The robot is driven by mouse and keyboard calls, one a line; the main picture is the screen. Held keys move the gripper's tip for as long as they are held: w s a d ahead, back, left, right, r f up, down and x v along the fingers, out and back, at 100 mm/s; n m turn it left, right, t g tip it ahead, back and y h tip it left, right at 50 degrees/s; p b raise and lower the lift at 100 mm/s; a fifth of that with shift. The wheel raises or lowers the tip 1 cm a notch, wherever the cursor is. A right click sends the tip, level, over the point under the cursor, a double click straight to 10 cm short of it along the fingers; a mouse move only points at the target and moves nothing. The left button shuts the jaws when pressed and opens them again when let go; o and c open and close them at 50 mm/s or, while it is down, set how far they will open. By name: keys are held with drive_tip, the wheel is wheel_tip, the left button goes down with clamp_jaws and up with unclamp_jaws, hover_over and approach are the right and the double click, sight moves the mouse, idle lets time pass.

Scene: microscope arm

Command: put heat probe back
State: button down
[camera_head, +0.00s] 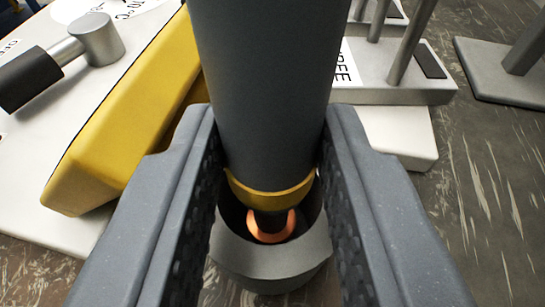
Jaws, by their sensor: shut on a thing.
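The heat probe (262,85) is a thick dark grey cylinder with a yellow band near its lower end and a copper-coloured ring at its tip. It fills the upper middle of the view. My gripper (268,190) is shut on the probe, one textured jaw on each side of it. The probe's lower end overlaps the opening of a grey round holder (275,262) below the jaws. The holder's wall shows between and below the fingers. How deep the tip sits in the opening is hard to tell.
A yellow block-shaped housing (130,120) on a white base stands close to the left jaw. A metal knob with a dark handle (95,38) is at upper left. A grey and white stand with posts (395,85) is at upper right. Bare floor (485,190) lies to the right.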

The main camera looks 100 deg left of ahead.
drive_tip(key=shift+f, duration=0.1)
drive_tip(key=c, duration=1.1)
unclamp_jaws()
drive_tip(key=shift+o, duration=0.2)
drive_tip(key=p+v, duration=0.5)
drive_tip(key=v, duration=0.8)
drive_tip(key=shift+w+d, duration=0.2)
drive_tip(key=shift+d, duration=0.2)
